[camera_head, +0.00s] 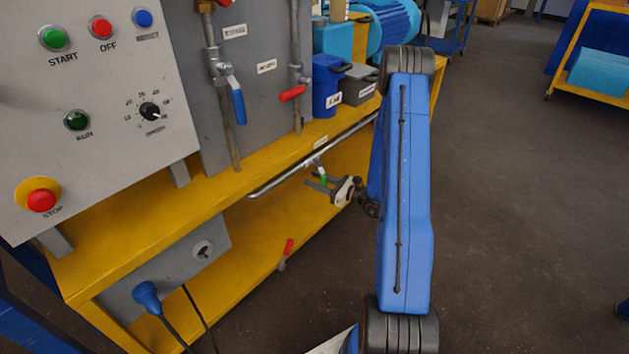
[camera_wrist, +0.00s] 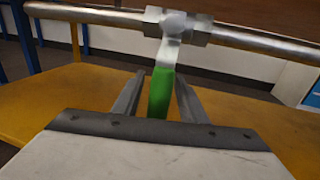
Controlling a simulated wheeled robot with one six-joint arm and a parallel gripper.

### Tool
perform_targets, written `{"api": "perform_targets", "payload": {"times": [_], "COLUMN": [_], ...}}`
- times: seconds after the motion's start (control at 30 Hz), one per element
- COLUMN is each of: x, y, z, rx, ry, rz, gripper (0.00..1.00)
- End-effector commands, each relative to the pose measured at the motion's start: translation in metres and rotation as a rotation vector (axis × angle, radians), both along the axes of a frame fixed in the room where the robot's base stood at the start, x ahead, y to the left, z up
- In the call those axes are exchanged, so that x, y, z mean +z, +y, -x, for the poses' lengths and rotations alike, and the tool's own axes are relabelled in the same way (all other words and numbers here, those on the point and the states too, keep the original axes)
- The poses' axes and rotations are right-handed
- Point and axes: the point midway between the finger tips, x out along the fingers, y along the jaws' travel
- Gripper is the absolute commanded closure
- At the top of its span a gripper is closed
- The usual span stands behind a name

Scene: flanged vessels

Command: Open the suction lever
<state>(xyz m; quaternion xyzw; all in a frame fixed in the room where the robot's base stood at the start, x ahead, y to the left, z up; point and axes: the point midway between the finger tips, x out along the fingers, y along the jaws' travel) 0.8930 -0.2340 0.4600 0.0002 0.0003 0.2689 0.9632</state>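A lever with a green grip (camera_wrist: 160,92) hangs from a valve (camera_wrist: 178,24) on a horizontal metal pipe (camera_wrist: 85,14), and stands across the pipe. No label on it is readable. In the wrist view my gripper (camera_wrist: 160,84) has its two grey fingers apart, one on each side of the green grip. A narrow gap seems to show on both sides, and the lower end of the grip is hidden behind the gripper body. In the head view my gripper (camera_head: 323,186) is at the green grip, below the pipe (camera_head: 330,148) at the yellow bench's front.
The yellow bench (camera_head: 120,234) carries a control panel (camera_head: 100,130) at left. A blue lever (camera_head: 237,100) and a red lever (camera_head: 292,93) sit on upright pipes. Another red lever (camera_head: 288,247) is low on the lower shelf.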

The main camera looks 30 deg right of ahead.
Motion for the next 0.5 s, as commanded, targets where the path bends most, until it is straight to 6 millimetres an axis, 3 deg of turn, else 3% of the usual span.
{"api": "perform_targets", "payload": {"times": [0.37,0.5], "x": [0.0001,0.0001], "y": [0.0027,0.0026], "z": [-0.0039,-0.0038], "rx": [0.000,0.000], "ry": [0.000,0.000], "rz": [0.000,0.000], "gripper": [0.61,0.95]}}
